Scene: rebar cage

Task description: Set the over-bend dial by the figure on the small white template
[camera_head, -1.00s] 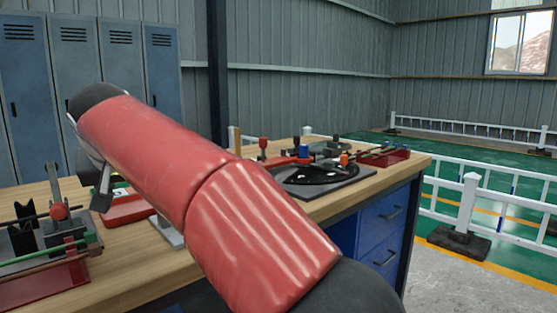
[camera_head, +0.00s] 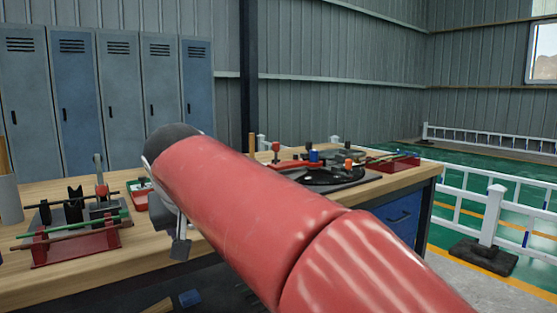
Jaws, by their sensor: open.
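My red arm crosses the middle of the view and hides part of the bench. My gripper (camera_head: 178,245) shows only in part beyond the arm's far end, as a grey finger piece over the bench's front edge. It is open, and I see nothing held in it. A bending device with a black round plate (camera_head: 325,178) stands on the bench to the right, with blue, orange and red knobs on it. The arm covers its near left part. I cannot make out the over-bend dial or its marks. I cannot make out the small white template or any figure.
The wooden bench (camera_head: 60,270) runs across the view. At left stands a red rack (camera_head: 75,245) with bars, beside a grey cylinder (camera_head: 9,198). A red and green tray (camera_head: 139,190) is behind. A red bar holder (camera_head: 395,163) is at right. White railings (camera_head: 493,215) stand beyond.

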